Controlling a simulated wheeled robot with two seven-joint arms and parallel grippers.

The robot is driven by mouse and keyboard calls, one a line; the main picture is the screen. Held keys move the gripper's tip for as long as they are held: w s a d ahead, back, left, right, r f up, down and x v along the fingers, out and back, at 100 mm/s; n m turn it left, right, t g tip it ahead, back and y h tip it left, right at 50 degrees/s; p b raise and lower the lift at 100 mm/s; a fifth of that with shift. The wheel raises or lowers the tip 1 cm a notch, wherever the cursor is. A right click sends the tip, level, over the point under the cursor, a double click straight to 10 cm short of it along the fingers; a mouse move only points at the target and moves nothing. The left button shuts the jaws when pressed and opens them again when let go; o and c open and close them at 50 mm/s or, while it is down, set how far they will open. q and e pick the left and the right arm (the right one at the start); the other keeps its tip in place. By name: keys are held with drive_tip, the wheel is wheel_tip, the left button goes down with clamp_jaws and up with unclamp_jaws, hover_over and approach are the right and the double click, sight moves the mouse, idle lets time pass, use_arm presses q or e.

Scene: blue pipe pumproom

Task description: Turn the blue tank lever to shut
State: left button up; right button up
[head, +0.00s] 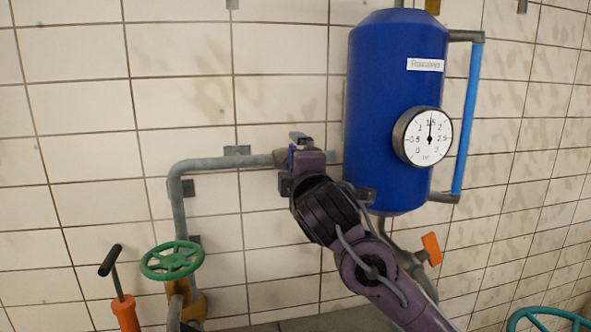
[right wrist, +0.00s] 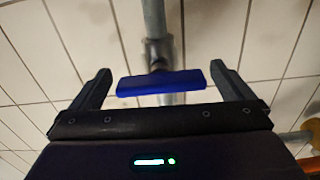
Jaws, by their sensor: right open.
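The blue tank (head: 395,110) hangs on the tiled wall, with a round dial gauge (head: 429,137) on its front. A grey pipe (head: 225,163) runs toward it from the left. The blue lever (right wrist: 160,82) sits on this pipe (right wrist: 154,20). In the right wrist view the lever lies crosswise to the pipe. My right gripper (right wrist: 160,69) is open, with one finger near each end of the lever; I cannot tell if they touch it. In the head view my right gripper (head: 298,158) hides most of the lever and the valve. My left gripper is out of view.
A green handwheel (head: 172,261) and an orange pump with a black handle (head: 125,312) stand at the lower left. An orange lever (head: 432,249) is below the tank. A teal wheel (head: 549,320) shows at the lower right. The wall left of the pipe is bare.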

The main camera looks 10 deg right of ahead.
drive_tip(key=s+b, duration=0.2)
drive_tip(key=s, duration=0.5)
drive_tip(key=shift+s, duration=0.2)
drive_tip(key=shift+f, duration=0.1)
